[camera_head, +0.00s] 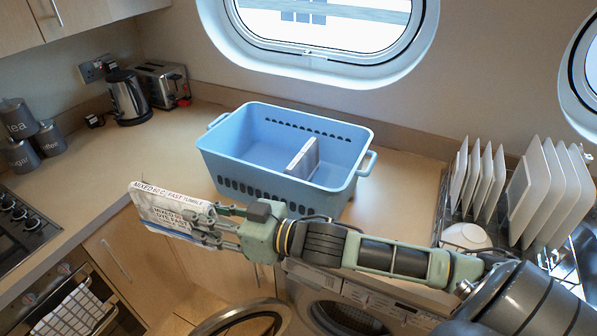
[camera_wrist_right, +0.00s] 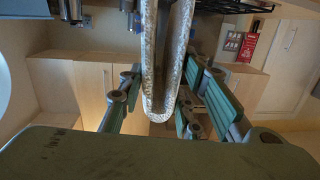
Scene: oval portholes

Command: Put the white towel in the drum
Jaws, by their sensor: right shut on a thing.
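My right gripper (camera_head: 205,222) reaches in from the right and is shut on a flat white folded thing with printed text (camera_head: 165,206). The print reads "MIXED 60 C, EASY TUMBLE". My left gripper is out of view.
A blue basket (camera_head: 235,168) on the counter holds a pale flat thing (camera_head: 303,160) leaning upright. A plate rack (camera_head: 500,200) stands at the right; kettle (camera_head: 128,98), toaster (camera_head: 162,83) and canisters (camera_head: 45,138) are at the left. A checked cloth (camera_head: 75,312) hangs on the oven.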

